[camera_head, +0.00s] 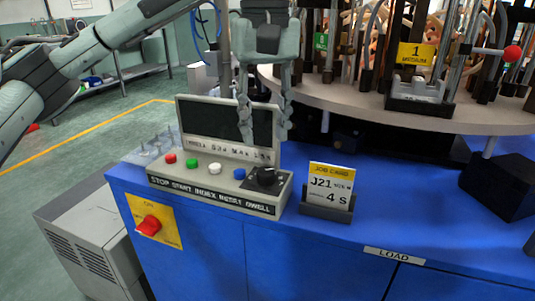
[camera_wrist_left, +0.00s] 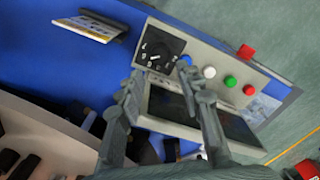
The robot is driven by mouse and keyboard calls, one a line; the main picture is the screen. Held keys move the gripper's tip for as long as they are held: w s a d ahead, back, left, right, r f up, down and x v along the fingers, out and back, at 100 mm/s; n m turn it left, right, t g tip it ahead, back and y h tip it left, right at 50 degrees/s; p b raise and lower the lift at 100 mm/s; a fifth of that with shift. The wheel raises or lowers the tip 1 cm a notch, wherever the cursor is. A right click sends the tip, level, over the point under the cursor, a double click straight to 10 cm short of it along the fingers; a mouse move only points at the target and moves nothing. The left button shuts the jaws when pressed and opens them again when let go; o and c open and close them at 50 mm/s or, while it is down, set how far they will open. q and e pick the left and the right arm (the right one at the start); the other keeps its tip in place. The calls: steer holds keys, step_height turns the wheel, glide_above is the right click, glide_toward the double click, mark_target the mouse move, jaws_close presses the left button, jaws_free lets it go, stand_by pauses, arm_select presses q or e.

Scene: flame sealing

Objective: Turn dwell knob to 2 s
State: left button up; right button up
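The black dwell knob (camera_head: 265,176) sits at the right end of the sloped control panel (camera_head: 213,196), above the word DWELL. In the left wrist view the knob (camera_wrist_left: 158,50) lies just beyond my fingertips on a dark dial with white marks, too small to read. My left gripper (camera_head: 264,138) is open and empty, pointing down over the panel, in front of its dark display. The left wrist view shows its two fingers (camera_wrist_left: 160,78) spread apart, not touching the knob. My right gripper is not in view.
Red, green, white and blue buttons (camera_head: 239,174) line the panel left of the knob. A job card (camera_head: 331,187) reading 4 s stands close on the right. A round table (camera_head: 350,96) with fixtures is behind. A red switch (camera_head: 149,226) is on the blue cabinet front.

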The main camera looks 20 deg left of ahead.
mark_target(265, 170)
arm_select(q)
step_height(265, 170, down, 7)
steer(key=shift+s+b, duration=0.15)
steer(key=shift+b, duration=0.45)
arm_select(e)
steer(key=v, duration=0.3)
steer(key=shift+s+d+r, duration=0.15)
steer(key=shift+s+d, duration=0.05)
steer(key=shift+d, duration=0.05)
arm_select(q)
jaws_close()
